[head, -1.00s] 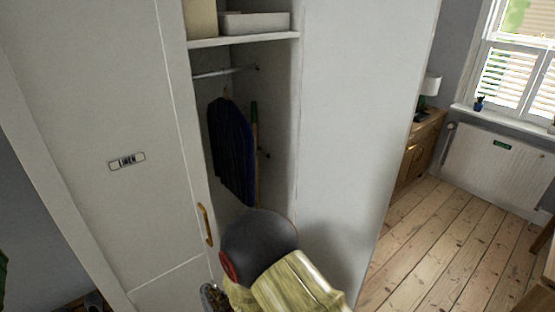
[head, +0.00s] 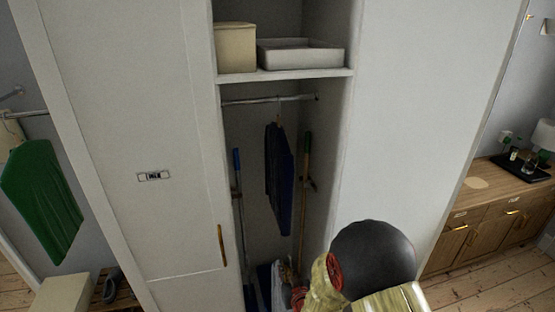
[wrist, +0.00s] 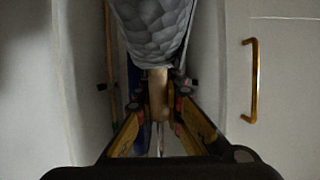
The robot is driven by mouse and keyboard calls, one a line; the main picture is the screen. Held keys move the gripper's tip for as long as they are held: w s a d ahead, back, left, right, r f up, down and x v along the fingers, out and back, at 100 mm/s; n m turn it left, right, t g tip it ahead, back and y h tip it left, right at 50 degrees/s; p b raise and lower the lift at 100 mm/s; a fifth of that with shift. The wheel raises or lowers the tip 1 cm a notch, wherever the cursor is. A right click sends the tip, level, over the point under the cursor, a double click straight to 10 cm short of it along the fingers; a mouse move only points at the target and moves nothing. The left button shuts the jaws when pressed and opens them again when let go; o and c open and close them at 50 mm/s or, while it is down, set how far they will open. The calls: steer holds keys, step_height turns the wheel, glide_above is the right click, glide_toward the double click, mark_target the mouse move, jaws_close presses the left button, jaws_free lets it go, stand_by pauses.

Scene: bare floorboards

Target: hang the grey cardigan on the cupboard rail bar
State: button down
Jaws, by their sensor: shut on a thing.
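The cupboard rail bar (head: 245,101) runs across the open cupboard, just under its shelf. A dark blue garment (head: 279,175) hangs from its right part. My gripper (wrist: 158,108) is shut on a pale wooden piece, seemingly the neck of the hanger (wrist: 158,90). The grey, knobbly-knit cardigan (wrist: 153,28) is joined to that piece at the top of the wrist view, and its far end is out of frame.
The shelf (head: 285,75) above the rail holds a beige box (head: 236,46) and a grey tray (head: 300,55). Long-handled tools stand inside the cupboard. The left door has a brass handle (head: 222,246). The rail's left part is free. A green garment (head: 42,200) hangs at far left.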

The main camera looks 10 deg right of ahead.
steer(key=w+r+p, duration=0.5)
steer(key=r+p, duration=0.1)
steer(key=r, duration=0.6)
steer(key=w+r+p, duration=0.4)
steer(key=r+p, duration=0.3)
steer(key=r, duration=0.6)
steer(key=w+r+p, duration=0.5)
steer(key=r+p, duration=0.1)
steer(key=r, duration=0.7)
steer(key=shift+w+p, duration=0.35)
steer(key=shift+p, duration=0.05)
steer(key=shift+a, duration=0.1)
